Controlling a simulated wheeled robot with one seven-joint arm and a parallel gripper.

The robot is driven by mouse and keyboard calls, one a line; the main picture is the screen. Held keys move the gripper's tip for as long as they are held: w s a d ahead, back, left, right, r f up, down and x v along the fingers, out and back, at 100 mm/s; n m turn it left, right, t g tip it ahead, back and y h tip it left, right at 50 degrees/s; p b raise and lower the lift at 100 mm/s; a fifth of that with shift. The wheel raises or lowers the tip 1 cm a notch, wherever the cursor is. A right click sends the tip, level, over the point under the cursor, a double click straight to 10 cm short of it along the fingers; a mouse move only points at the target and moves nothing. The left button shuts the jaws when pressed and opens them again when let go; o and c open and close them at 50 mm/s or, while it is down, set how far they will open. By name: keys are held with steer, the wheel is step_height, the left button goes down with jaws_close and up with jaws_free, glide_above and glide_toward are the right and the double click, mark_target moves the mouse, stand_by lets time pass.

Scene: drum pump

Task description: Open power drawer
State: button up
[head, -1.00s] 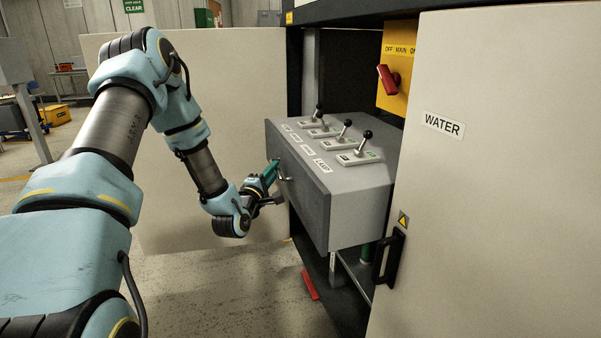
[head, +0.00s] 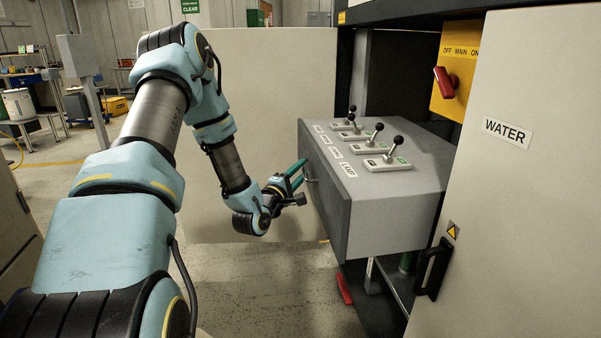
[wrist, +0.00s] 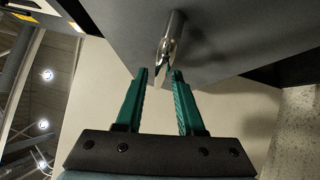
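The power drawer (head: 345,205) is a grey box sticking out of the dark cabinet, with several black-knobbed levers on top. A small metal handle (head: 309,174) is on its front face. My gripper (head: 303,171) is at this handle, with its two green fingers spread apart. In the wrist view the handle (wrist: 170,38) shows as a shiny bar just beyond and between the fingertips (wrist: 160,71). The fingers do not look clamped on it; exact contact is hard to tell. The drawer's inside is hidden.
The cabinet's pale WATER door (head: 520,210) with a black handle (head: 433,268) stands at the right. A yellow panel (head: 455,68) with a red main switch is behind the drawer. A large pale panel (head: 270,90) stands behind my arm. The floor below my gripper is clear.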

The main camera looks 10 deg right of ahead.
steer(key=shift+o, duration=0.2)
steer(key=shift+a, duration=0.1)
steer(key=b+v, duration=0.2)
steer(key=v, duration=0.8)
steer(key=shift+s+a, duration=0.15)
steer(key=shift+s, duration=0.15)
